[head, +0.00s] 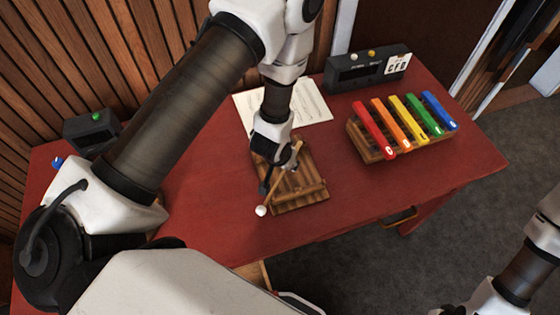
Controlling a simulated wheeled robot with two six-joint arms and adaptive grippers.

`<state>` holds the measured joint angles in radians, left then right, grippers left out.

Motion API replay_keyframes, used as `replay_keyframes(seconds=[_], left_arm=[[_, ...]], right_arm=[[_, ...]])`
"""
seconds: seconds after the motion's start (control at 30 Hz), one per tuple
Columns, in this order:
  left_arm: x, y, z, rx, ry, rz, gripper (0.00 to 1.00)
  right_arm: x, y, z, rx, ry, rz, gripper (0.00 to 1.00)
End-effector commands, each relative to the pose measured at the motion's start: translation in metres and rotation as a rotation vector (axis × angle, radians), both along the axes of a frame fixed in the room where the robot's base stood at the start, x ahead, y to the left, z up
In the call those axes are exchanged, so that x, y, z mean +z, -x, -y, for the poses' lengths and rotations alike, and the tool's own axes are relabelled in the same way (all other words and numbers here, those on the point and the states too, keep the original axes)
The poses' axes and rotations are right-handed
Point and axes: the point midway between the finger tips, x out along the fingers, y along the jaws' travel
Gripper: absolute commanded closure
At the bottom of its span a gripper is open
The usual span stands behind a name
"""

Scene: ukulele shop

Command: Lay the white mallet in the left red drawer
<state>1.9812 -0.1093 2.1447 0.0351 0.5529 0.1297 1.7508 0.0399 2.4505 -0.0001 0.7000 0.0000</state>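The white mallet (261,211) has a round white head and a thin wooden stick, which slants up and right across the ridged wooden rest (312,197). My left gripper (273,180) points down over the rest, with its dark fingers right at the stick. I cannot tell whether they are closed on it. A pale wooden strip at the table's front, low in the picture, looks like the inside of the open left red drawer (257,274); my own body hides most of it. My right gripper (450,310) is only partly in view at the bottom edge, away from the table.
The red table (205,215) carries a rainbow-barred xylophone (405,125) at right, a dark grey device (368,68) behind, and a white sheet (312,104). A dark box with a green button (93,128) stands at left. A closed drawer's brass handle (400,218) shows at the front right.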

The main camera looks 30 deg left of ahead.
Motion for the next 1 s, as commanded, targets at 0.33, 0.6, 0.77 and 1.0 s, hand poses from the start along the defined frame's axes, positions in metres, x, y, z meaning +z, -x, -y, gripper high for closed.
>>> replay_keyframes(seconds=[0.33, 0.6, 0.77, 1.0], left_arm=[[-0.007, -0.003, 0.000, 0.000, 0.000, 0.001, 0.81], [-0.007, -0.003, 0.000, 0.000, 0.000, 0.001, 1.00], [-0.006, -0.003, 0.000, 0.000, 0.000, 0.001, 1.00], [0.003, -0.005, -0.001, 0.000, 0.000, 0.002, 1.00]], right_arm=[[0.001, 0.000, 0.000, 0.000, 0.000, 0.000, 1.00], [0.001, 0.000, 0.000, 0.000, 0.000, 0.000, 1.00], [0.001, 0.000, 0.000, 0.000, 0.000, 0.000, 1.00], [0.009, 0.000, 0.000, 0.000, 0.000, 0.000, 1.00]])
